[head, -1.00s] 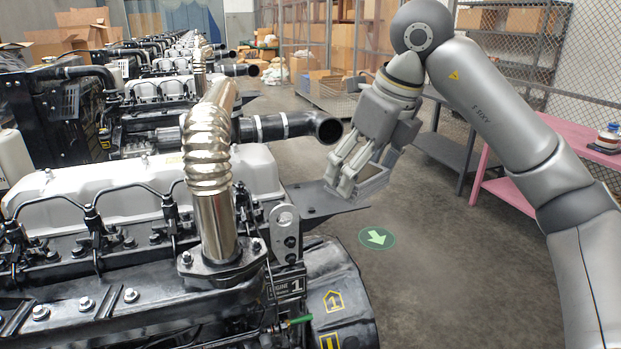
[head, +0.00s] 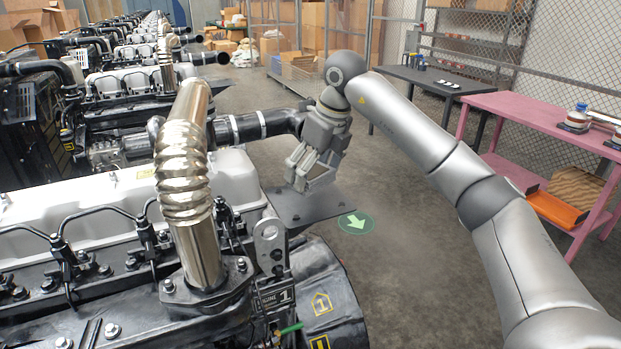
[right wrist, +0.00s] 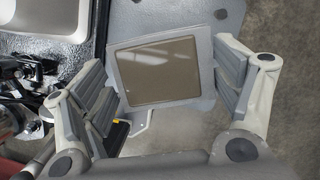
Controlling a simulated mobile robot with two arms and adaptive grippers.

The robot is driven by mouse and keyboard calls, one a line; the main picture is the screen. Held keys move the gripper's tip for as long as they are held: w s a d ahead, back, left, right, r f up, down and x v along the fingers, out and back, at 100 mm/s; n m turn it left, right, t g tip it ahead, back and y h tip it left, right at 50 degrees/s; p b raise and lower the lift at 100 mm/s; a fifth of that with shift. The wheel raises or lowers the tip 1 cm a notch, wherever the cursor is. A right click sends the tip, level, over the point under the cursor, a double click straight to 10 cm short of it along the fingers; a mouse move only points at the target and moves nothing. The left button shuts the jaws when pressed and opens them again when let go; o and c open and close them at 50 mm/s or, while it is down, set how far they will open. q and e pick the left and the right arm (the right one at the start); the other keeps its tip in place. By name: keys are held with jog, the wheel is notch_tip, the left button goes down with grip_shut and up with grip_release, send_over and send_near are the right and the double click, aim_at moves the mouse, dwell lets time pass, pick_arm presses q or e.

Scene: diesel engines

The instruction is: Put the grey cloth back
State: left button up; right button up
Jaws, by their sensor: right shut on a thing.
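My right gripper (head: 308,180) hangs over the dark flat plate (head: 295,212) that sticks out from the near engine. Its fingers are shut on a grey square thing (head: 322,181). In the right wrist view the right gripper (right wrist: 168,85) has this thing between its finger pads. There it looks flat and stiff, with a shiny brown panel (right wrist: 157,70) inside a grey rim. I cannot tell whether it is the grey cloth, and no other grey cloth is clear. The plate with its holes lies just beyond it in the right wrist view (right wrist: 228,10). My left gripper is not in view.
The near engine has a shiny exhaust pipe (head: 200,235) standing up and a black pipe (head: 250,127) behind the plate. A pink bench (head: 535,115) with a blue-capped bottle (head: 577,118) and a dark table (head: 425,80) stand right. Floor between is clear.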

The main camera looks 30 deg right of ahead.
aim_at(311, 200)
jog(key=shift+w+d+f, duration=0.1)
jog(key=shift+w+f, duration=0.35)
jog(key=shift+f, duration=0.1)
jog(key=shift+w+f, duration=0.15)
jog(key=shift+f, duration=0.1)
jog(key=x, duration=0.1)
jog(key=p+x, duration=0.1)
jog(key=x, duration=0.1)
jog(key=shift+d+f, duration=0.3)
jog(key=shift+f, duration=0.15)
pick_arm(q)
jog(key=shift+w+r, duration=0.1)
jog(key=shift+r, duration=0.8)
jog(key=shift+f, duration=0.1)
pick_arm(e)
jog(key=o, duration=0.8)
jog(key=shift+f, duration=0.1)
